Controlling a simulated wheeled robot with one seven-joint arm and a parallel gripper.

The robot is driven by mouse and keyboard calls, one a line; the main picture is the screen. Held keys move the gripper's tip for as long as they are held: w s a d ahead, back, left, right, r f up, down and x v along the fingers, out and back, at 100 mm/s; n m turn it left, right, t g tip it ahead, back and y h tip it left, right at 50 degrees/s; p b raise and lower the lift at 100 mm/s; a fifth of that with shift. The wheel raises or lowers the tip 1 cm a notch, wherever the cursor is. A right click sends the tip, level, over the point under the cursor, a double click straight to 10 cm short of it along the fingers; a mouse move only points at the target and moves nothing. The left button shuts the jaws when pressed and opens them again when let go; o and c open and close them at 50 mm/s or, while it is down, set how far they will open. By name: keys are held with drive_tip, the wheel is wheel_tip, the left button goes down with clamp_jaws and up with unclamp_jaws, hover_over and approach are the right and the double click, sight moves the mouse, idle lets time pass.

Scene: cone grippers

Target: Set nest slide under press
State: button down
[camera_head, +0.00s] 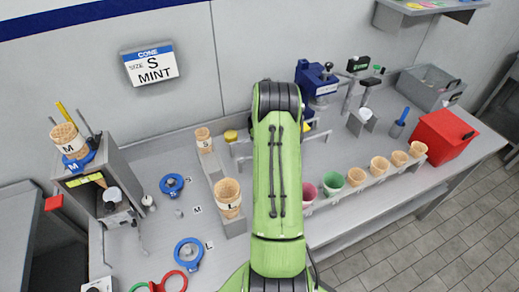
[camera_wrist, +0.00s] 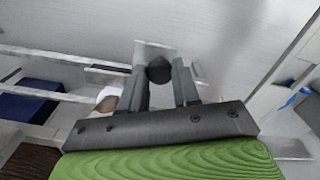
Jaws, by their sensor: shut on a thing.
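My gripper (camera_wrist: 160,72) shows in the wrist view, its two dark fingers closed around a dark round knob (camera_wrist: 158,66). A pale grey plate (camera_wrist: 153,45) shows just beyond the knob; it looks like the nest slide, but I cannot tell for sure that they are joined. Two light rails (camera_wrist: 45,55) run to the left. A dark blue block (camera_wrist: 32,100), likely the press base, lies beside them. In the head view the blue press (camera_head: 312,82) stands at the back; my green arm hides my gripper, the knob and much of the rails.
A sign (camera_head: 150,65) reads cone size S, mint. Cones stand in a stepped holder (camera_head: 236,222) left of my arm and in a long rack (camera_head: 372,183) at right. Blue rings (camera_head: 188,254) lie on the left bench. A red bin (camera_head: 444,135) stands far right.

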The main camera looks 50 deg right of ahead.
drive_tip(key=c, duration=0.8)
unclamp_jaws()
wheel_tip(320, 180, up, 16)
drive_tip(key=shift+p, duration=0.35)
drive_tip(key=shift+f, duration=0.15)
